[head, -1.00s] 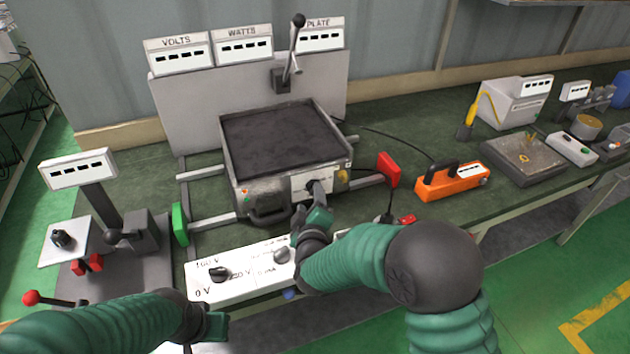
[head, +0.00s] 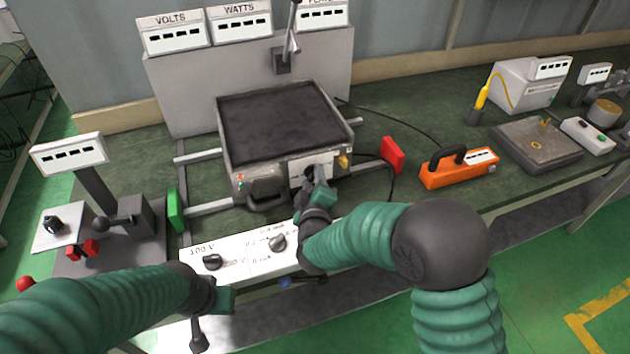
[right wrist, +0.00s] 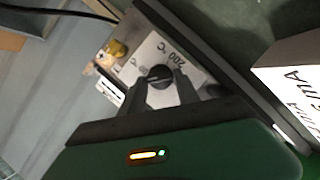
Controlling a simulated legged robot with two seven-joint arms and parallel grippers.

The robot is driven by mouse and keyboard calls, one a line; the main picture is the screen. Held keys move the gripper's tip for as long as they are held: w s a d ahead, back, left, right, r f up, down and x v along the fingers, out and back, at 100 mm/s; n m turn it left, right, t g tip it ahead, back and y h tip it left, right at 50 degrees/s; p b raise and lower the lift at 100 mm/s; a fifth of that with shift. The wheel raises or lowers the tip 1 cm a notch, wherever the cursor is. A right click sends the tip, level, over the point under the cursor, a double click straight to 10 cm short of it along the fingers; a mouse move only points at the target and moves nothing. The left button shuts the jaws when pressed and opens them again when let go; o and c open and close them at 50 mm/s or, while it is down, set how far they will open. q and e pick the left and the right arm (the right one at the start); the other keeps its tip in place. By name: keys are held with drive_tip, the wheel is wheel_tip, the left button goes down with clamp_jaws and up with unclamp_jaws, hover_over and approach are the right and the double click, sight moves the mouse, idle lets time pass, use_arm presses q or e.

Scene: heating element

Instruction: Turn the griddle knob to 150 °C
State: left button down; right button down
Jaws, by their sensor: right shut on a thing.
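The griddle (head: 277,125) is a dark flat plate in a grey metal housing near the middle of the bench. A white label plate (head: 322,160) is on its front face, and the right wrist view shows "200 °C" on that label (right wrist: 176,53). The black griddle knob (right wrist: 159,77) sits on the label, between the two fingers of my right gripper (right wrist: 162,86), which is shut on it. In the head view my right gripper (head: 316,187) hides most of the knob, and I cannot read its setting. My left gripper (head: 226,299) is low at the left, apart from the griddle; its jaws are not clear.
A green block (head: 175,209) and a red block (head: 392,155) flank the griddle.

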drive_tip(key=shift+s+d+f, duration=0.1)
drive_tip(key=shift+s+f, duration=0.05)
drive_tip(key=shift+f, duration=0.3)
drive_tip(key=shift+d, duration=0.15)
drive_tip(key=shift+m, duration=0.3)
drive_tip(key=shift+d+r+m+g+y+p, duration=0.2)
drive_tip(key=shift+m+g+y, duration=0.35)
drive_tip(key=shift+m+y, duration=0.9)
drive_tip(key=shift+d+f+m+g+y+p, duration=0.2)
drive_tip(key=shift+m+g+y, duration=0.5)
drive_tip(key=shift+m, duration=1.45)
drive_tip(key=shift+d+r+m+g+y+p, duration=0.15)
drive_tip(key=shift+m+g+y+p, duration=0.25)
drive_tip(key=shift+m+y, duration=1.1)
drive_tip(key=shift+a+m, duration=0.1)
drive_tip(key=shift+m, duration=0.3)
